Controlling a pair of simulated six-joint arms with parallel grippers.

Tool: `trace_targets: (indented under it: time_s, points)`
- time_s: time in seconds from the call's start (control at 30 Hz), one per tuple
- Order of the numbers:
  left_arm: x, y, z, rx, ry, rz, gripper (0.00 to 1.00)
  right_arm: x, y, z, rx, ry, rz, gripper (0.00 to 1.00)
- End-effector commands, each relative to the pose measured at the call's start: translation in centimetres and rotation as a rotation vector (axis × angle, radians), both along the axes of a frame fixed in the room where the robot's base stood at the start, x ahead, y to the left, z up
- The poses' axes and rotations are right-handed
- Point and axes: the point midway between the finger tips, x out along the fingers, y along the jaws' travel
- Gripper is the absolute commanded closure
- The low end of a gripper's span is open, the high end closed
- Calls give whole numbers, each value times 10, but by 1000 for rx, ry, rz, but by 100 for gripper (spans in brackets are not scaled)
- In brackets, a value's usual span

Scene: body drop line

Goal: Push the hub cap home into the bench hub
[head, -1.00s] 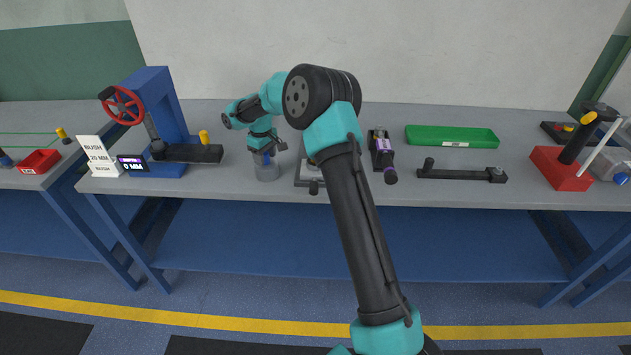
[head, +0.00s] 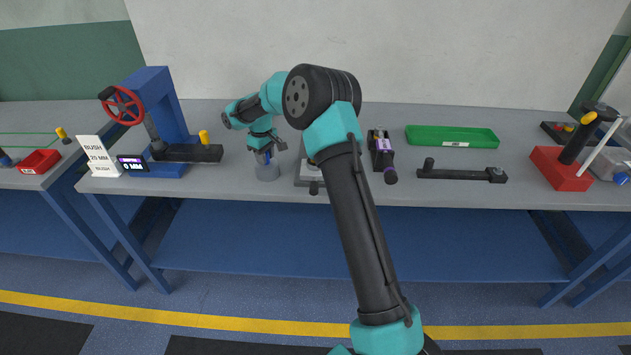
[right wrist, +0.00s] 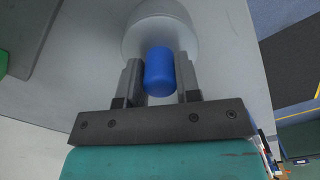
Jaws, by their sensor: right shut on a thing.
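My right gripper (head: 267,155) hangs directly over the grey round bench hub (head: 267,173) at the middle left of the bench. It is shut on an upright blue cylinder, which looks like the hub cap or its grip (right wrist: 159,72). In the right wrist view the gripper's fingers (right wrist: 160,80) stand on both sides of the blue part, and the grey round hub (right wrist: 158,32) shows just beyond it. Whether the cap is seated or slightly raised cannot be told. My left gripper is not in view.
A blue press with a red handwheel (head: 122,105) stands left of the hub. A grey fixture (head: 305,180) sits close on the right, with a purple-banded tool (head: 383,150) beyond it. A green tray (head: 452,136) and a red block (head: 561,168) are farther right.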

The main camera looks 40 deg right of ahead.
Motion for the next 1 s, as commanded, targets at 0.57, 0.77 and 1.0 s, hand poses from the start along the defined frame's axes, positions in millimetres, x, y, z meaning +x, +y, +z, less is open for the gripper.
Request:
trace_targets:
  time_s: [0.57,0.77,1.0]
  points:
    - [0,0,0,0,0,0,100,0,0,17,-1,-1,0,100]
    - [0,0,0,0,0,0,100,0,0,26,0,-1,0,100]
    - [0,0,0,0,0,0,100,0,0,37,0,-1,-1,100]
